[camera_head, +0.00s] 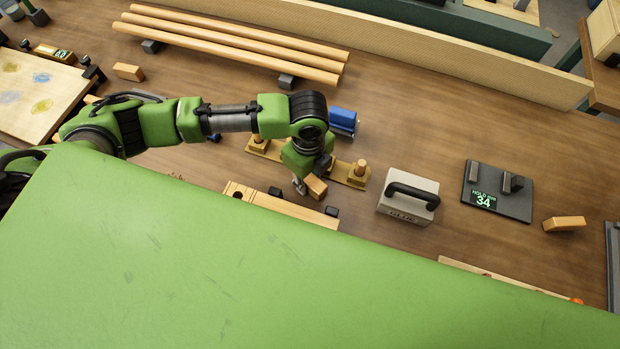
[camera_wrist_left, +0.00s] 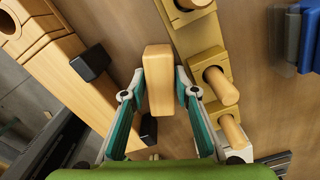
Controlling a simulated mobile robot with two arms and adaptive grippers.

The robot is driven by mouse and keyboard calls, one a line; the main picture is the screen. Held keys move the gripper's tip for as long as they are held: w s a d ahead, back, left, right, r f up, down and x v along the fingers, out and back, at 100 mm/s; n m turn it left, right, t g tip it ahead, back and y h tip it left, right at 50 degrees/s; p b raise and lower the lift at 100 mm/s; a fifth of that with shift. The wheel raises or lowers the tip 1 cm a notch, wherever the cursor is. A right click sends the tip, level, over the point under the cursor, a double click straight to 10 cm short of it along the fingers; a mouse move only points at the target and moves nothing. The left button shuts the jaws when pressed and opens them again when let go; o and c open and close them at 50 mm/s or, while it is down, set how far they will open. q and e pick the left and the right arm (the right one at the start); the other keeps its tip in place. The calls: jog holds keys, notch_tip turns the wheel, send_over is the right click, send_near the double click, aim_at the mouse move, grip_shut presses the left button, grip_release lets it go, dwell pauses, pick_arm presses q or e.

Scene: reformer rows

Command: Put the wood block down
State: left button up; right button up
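The wood block (camera_head: 316,187) is a small light-wood piece below my left gripper (camera_head: 308,184) in the head view. In the left wrist view the block (camera_wrist_left: 158,80) sits between the two fingers of the left gripper (camera_wrist_left: 158,92), which is shut on it. It is over the strip of table between a pegged wooden rail (camera_head: 351,176) and a long wooden piece with a hole (camera_head: 270,203). I cannot tell whether the block touches the table. My right gripper is not in view.
Other blocks lie on the brown table at the upper left (camera_head: 128,72) and far right (camera_head: 563,224). A glue box with a black handle (camera_head: 396,206) and a dark display plate (camera_head: 508,205) stand right of the gripper. Wooden rods (camera_head: 235,45) lie at the back.

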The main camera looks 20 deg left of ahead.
pick_arm(q)
jog(key=shift+f, duration=0.15)
jog(key=shift+c, duration=0.4)
grip_shut()
jog(key=shift+w+r, duration=0.1)
jog(key=shift+r, duration=0.1)
